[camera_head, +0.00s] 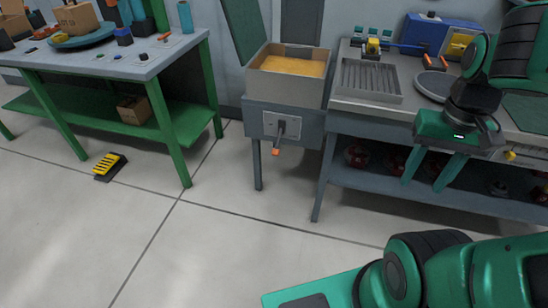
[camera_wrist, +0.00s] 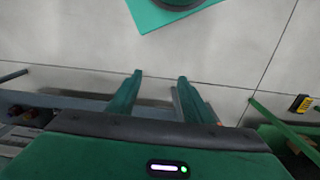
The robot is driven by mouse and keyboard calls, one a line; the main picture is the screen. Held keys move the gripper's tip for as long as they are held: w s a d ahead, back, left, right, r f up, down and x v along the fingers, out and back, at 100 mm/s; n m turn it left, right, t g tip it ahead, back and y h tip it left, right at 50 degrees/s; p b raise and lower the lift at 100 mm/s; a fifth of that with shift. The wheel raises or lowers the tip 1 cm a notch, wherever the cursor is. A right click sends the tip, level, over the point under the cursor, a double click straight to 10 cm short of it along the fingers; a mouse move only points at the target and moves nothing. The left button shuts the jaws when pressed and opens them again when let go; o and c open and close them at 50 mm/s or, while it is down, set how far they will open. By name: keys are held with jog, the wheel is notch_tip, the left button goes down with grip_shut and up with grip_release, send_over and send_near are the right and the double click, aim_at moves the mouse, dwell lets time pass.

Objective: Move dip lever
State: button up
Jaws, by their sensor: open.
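The dip lever (camera_head: 279,137) is a dark handle with an orange tip, on a light plate on the front of a grey stand. It hangs down and a little to the left. The stand carries an open box-shaped tank (camera_head: 290,89) with orange-yellow contents. My gripper (camera_head: 424,184) is to the right of the lever, in front of the grey bench, fingers pointing down. Its fingers also show in the wrist view (camera_wrist: 160,75), apart with nothing between them. The gripper does not touch the lever. I cannot make out the lever clearly in the wrist view.
A grey bench (camera_head: 362,118) with a ribbed tray (camera_head: 370,79) and a blue box (camera_head: 437,34) stands right of the tank. A green-legged table (camera_head: 125,62) is at left. A yellow-black pedal (camera_head: 110,166) lies on the floor. The floor before the lever is clear.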

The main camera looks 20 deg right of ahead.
jog(key=w+a+f+t+h, duration=0.1)
jog(key=w+a+f, duration=0.15)
jog(key=w, duration=0.75)
jog(key=w+a+f+n+t+h, duration=0.1)
jog(key=w+a+t, duration=0.15)
jog(key=w, duration=0.85)
jog(key=w+a+f+h, duration=0.1)
jog(key=w+a+f, duration=0.15)
jog(key=w, duration=0.75)
jog(key=w+a+f+m+t+h, duration=0.25)
jog(key=w+f+h, duration=0.35)
jog(key=w+f, duration=1)
jog(key=n+t, duration=0.2)
jog(key=t, duration=0.8)
send_near(274, 155)
jog(key=x, duration=1.2)
jog(key=shift+d, duration=0.1)
